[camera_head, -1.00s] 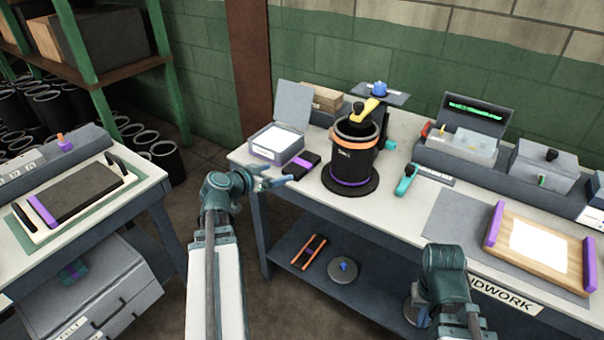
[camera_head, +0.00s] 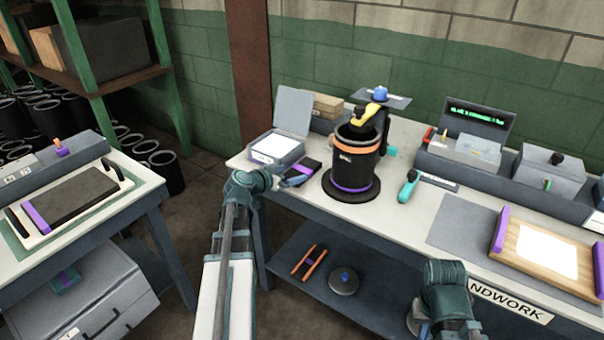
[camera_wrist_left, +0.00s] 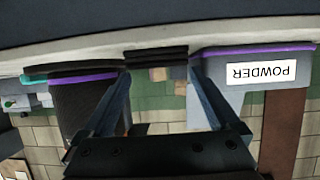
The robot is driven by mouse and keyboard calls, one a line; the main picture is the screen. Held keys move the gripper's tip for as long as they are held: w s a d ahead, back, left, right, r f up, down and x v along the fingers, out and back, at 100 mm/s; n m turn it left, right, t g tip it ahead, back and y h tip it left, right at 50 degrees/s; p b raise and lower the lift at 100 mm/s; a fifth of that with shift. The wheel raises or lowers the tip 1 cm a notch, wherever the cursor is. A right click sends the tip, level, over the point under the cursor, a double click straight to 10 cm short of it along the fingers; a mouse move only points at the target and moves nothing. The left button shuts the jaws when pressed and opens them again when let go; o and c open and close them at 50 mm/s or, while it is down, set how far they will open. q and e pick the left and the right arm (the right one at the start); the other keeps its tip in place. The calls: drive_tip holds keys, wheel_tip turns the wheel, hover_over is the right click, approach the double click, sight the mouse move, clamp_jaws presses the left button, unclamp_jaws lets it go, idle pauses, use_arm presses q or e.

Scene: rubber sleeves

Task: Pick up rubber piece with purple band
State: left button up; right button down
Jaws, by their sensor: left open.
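The rubber piece (camera_head: 309,165), a flat black piece with a purple band, lies on the right workbench between the powder box and the black drum. In the left wrist view, which is upside down, a dark flat piece (camera_wrist_left: 155,57) shows ahead between the fingers; its band cannot be made out there. My left gripper (camera_head: 292,182) is open at the bench's front edge, just short of the rubber piece. It also shows in the left wrist view (camera_wrist_left: 160,82) with its fingers apart and nothing between them. Only part of my right arm shows; its gripper is out of view.
The black drum (camera_head: 351,165) with orange and purple bands stands right of the piece. The open grey box (camera_head: 291,150), labelled POWDER in the wrist view, stands left of it. A teal-handled tool (camera_head: 408,187) lies further right. A shelf (camera_head: 330,300) is under the bench.

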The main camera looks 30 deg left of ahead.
sight(301, 170)
use_arm(q)
drive_tip(key=b+x, duration=0.1)
drive_tip(key=x, duration=0.4)
drive_tip(key=shift+w+d+r+b, duration=0.1)
drive_tip(key=shift+w+b, duration=0.1)
drive_tip(key=shift+b, duration=0.1)
use_arm(e)
drive_tip(key=shift+f, duration=0.8)
use_arm(q)
drive_tip(key=c, duration=1.2)
drive_tip(key=shift+r, duration=0.1)
drive_tip(key=shift+c, duration=0.2)
